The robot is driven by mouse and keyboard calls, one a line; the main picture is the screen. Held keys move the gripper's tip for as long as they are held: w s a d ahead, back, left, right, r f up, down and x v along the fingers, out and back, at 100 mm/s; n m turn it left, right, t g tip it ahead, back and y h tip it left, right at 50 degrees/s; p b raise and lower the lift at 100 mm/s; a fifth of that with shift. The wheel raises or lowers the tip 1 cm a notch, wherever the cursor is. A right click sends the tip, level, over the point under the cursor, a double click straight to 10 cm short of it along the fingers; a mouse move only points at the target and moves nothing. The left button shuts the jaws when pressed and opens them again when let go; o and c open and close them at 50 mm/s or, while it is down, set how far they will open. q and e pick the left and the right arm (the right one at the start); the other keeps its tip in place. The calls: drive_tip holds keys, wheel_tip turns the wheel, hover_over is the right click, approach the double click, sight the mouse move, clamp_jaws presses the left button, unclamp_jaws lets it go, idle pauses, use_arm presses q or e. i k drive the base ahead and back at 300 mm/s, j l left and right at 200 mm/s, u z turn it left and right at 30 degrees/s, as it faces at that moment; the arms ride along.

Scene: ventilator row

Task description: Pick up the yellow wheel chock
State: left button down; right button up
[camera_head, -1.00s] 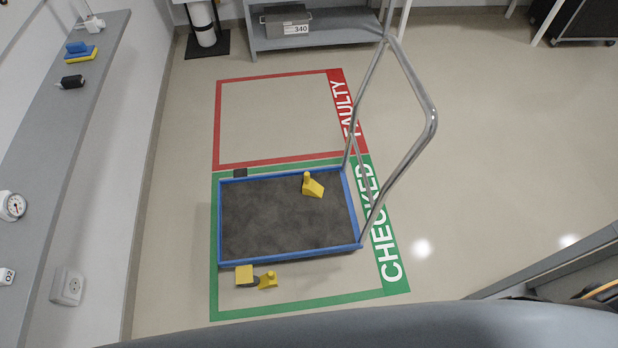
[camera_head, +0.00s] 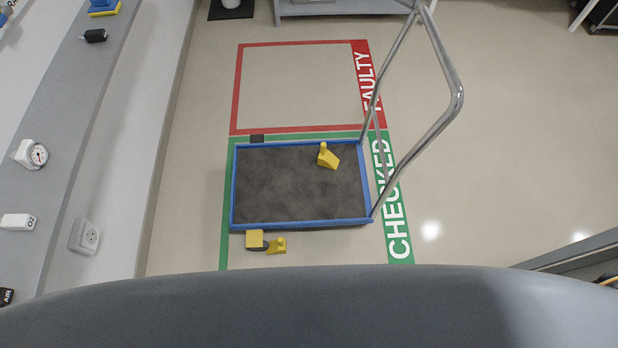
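A yellow wheel chock (camera_head: 328,157) with a small knob on top sits on the dark bed of the blue-rimmed platform trolley (camera_head: 302,223), near its far right corner. A second yellow chock-like piece (camera_head: 278,246) is on the floor just in front of the trolley's near edge. Beside it, to the left, is a yellow block (camera_head: 254,239) with a dark part between the two. Neither of my grippers shows in the view.
The trolley stands in the green CHECKED floor zone (camera_head: 400,225), its metal handle (camera_head: 455,90) rising at the right. The red FAULTY zone (camera_head: 300,44) behind is empty. A grey shelf (camera_head: 90,120) runs along the left wall. The floor at right is mostly clear.

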sight(326, 158)
drive_tip(key=i+l, duration=0.1)
drive_tip(key=l, duration=0.15)
drive_tip(key=i+l, duration=0.15)
drive_tip(key=i+l+u, duration=0.15)
drive_tip(key=l+u, duration=0.15)
drive_tip(key=l, duration=0.15)
drive_tip(key=i+l+u, duration=0.1)
drive_tip(key=l+u, duration=0.2)
drive_tip(key=l, duration=0.2)
drive_tip(key=l+u, duration=0.3)
drive_tip(key=l, duration=0.15)
